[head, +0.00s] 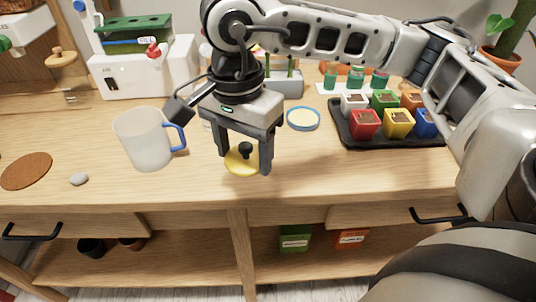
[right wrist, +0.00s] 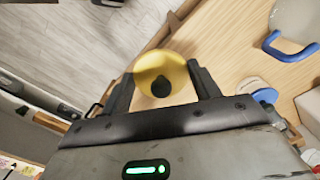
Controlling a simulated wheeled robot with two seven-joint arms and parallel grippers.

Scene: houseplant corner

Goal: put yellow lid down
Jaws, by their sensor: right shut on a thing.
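The yellow lid (head: 236,163) is a round disc with a black knob (head: 245,149). The lid is over the front part of the table (head: 330,168). I cannot tell whether its underside touches the wood. My left gripper is not in view.
A frosted mug (head: 143,140) with a blue handle stands left of the gripper. A blue-rimmed round lid (head: 303,118) lies behind it on the right. A black tray (head: 400,146) holds several coloured pots. A cork mat (head: 26,170) and grey stone (head: 78,179) lie at left.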

